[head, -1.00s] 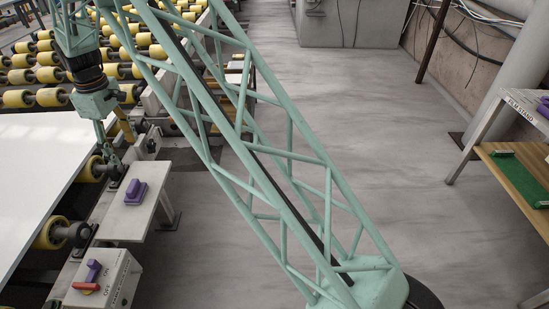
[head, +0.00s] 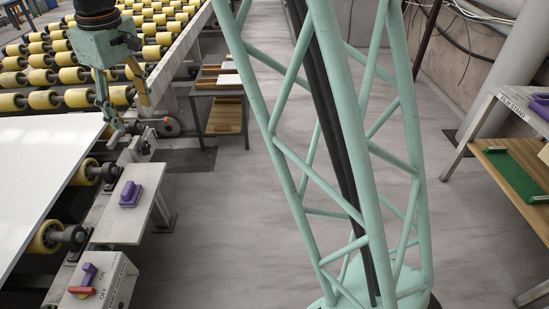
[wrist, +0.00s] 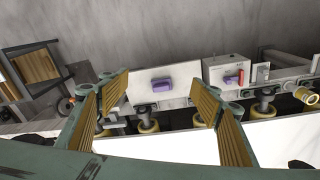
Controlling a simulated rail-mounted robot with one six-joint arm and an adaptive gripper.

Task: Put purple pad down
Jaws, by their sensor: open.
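The purple pad (head: 130,193) lies on a pale shelf plate (head: 119,222) beside the roller conveyor. It also shows in the wrist view (wrist: 162,84), flat on the plate and beyond my fingertips. My gripper (head: 128,115) is in the upper left of the head view, above the edge of the white slab (head: 45,160). In the wrist view its two wood-toned fingers (wrist: 162,100) are spread wide with nothing between them. The gripper is apart from the pad.
A grey switch box (head: 100,283) with a red and purple lever stands in front of the shelf plate. Yellow rollers (head: 100,75) fill the back left. A small table (head: 222,115) stands behind. A stand with a green tray (head: 515,175) is at right.

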